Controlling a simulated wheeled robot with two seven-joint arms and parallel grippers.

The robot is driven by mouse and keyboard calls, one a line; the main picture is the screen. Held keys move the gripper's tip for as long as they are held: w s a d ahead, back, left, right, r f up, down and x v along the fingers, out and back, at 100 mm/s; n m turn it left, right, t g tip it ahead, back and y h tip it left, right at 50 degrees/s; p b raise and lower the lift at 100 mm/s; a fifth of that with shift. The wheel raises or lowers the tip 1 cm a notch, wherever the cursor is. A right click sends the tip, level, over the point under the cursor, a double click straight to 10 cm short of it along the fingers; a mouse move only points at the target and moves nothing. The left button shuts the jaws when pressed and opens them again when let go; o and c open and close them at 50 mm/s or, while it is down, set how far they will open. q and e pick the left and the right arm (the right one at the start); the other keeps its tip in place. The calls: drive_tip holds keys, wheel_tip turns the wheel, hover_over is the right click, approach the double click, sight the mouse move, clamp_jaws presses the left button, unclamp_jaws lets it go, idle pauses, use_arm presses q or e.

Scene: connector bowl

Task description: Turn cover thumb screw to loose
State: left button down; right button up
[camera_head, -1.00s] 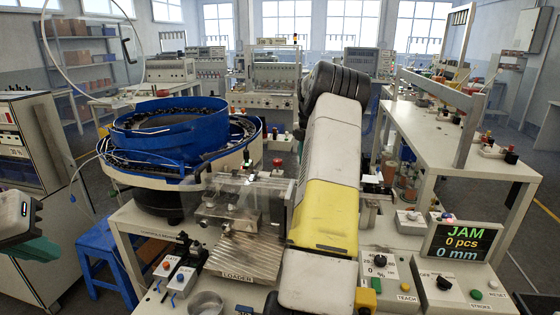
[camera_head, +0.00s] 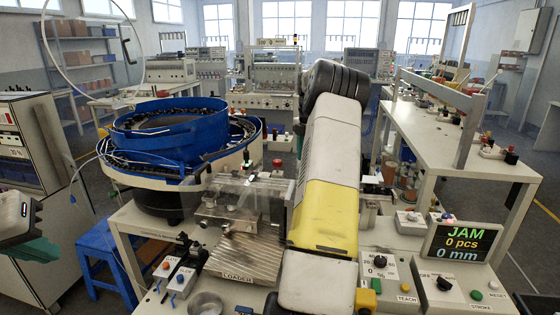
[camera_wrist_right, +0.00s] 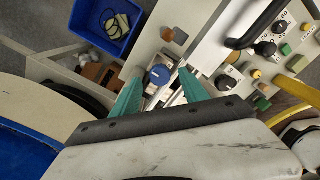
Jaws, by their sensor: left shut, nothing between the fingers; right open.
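A round dark blue knob (camera_wrist_right: 159,75), which looks like the thumb screw, sits on a pale bracket in the right wrist view. My right gripper (camera_wrist_right: 160,80) is open, with its teal fingers on either side of the knob and visible gaps between. I cannot tell how far the fingertips are above it. In the head view my right arm hides the knob and the right gripper. The clear cover (camera_head: 262,190) stands over the loader block. My left gripper (camera_head: 22,228) is shut and empty at the left edge, partly cut off and far from the loader.
The blue feeder bowl (camera_head: 165,135) stands left of the loader plate (camera_head: 243,257). A display (camera_head: 461,241) reads JAM, 0 pcs, 0 mm. Control boxes with a dial (camera_head: 380,262) and buttons stand at the right. A blue bin (camera_wrist_right: 107,22) shows in the wrist view.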

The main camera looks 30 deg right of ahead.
wheel_tip(320, 180, up, 6)
idle(0.5)
drive_tip(key=shift+a+r, duration=0.2)
drive_tip(key=shift+a, duration=0.05)
drive_tip(key=s+a+r+m+t, duration=0.1)
drive_tip(key=s+a+r+m, duration=0.25)
drive_tip(key=a, duration=0.45)
drive_tip(key=s+a+r+m+t, duration=0.1)
drive_tip(key=s+a+r+m, duration=0.2)
drive_tip(key=a, duration=0.5)
drive_tip(key=s+a+r+m+t, duration=0.1)
drive_tip(key=s+a+r+m, duration=0.2)
drive_tip(key=a, duration=0.5)
drive_tip(key=s+a+f+m+t+y, duration=0.1)
drive_tip(key=s+a+m, duration=0.3)
drive_tip(key=s, duration=0.5)
drive_tip(key=s+a+f+m+t+y, duration=0.1)
drive_tip(key=s+a+f+m, duration=0.3)
drive_tip(key=s+a, duration=0.4)
drive_tip(key=shift+s+a+f+m+t, duration=0.25)
drive_tip(key=shift+s+a+m+t, duration=0.1)
drive_tip(key=shift+s+t, duration=0.3)
drive_tip(key=shift+s+a+f, duration=0.15)
drive_tip(key=shift+s+f, duration=0.15)
drive_tip(key=shift+c, duration=0.4)
